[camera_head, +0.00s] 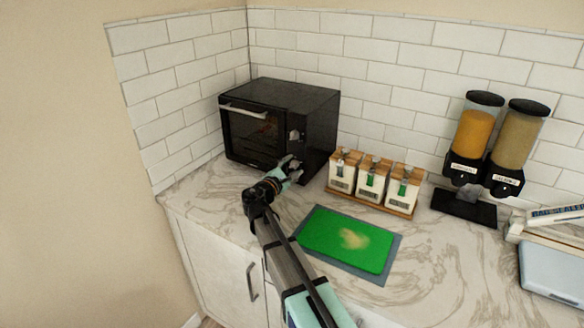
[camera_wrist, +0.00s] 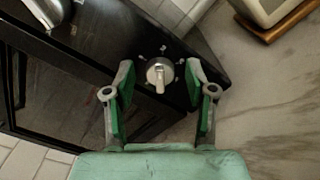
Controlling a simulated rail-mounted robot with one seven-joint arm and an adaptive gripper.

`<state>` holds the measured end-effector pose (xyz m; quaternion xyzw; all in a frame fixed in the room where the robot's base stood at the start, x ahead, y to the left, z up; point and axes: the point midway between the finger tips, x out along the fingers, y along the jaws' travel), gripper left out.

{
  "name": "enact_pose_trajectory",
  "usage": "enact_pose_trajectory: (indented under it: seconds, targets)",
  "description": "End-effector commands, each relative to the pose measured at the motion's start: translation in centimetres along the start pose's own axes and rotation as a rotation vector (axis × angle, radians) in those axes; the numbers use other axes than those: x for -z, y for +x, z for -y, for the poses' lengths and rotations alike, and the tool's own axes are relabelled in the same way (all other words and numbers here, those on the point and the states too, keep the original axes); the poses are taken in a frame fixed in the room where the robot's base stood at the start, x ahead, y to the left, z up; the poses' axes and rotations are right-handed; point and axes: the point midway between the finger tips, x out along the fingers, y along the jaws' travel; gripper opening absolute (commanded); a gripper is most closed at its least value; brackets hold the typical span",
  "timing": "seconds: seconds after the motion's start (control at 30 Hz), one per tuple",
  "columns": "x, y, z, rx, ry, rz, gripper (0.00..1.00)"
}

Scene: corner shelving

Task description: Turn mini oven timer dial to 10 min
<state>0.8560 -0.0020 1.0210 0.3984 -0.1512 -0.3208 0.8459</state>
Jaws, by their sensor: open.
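The black mini oven (camera_head: 272,104) stands in the counter corner, with a silver dial (camera_head: 295,135) on the upper right of its front. A lower dial is largely hidden by my gripper (camera_head: 289,168) in the head view. In the wrist view a round silver dial (camera_wrist: 160,76) with a raised grip bar and small marks around it shows on the black panel. My gripper (camera_wrist: 159,70) is open, its green-padded fingers on either side of this dial with gaps visible. The dial markings are too small to read.
White cartons in a wooden tray (camera_head: 372,203) stand right of the oven. A green cutting board (camera_head: 345,240) lies in front. Two dispensers (camera_head: 488,140) stand farther right. The marble counter (camera_head: 437,265) is clear right of the board.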

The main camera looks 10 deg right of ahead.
Motion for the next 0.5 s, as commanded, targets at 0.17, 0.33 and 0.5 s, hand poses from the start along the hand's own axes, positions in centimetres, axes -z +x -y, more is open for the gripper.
enact_pose_trajectory:
  seconds: [0.17, 0.33, 0.5]
  targets:
    - [0.01, -0.04, 0.0, 0.0, 0.0, 0.0, 0.34]
    - [0.01, -0.04, 0.0, 0.0, 0.0, 0.0, 0.0]
    - [0.08, -0.03, 0.08, 0.0, 0.007, 0.0, 0.0]
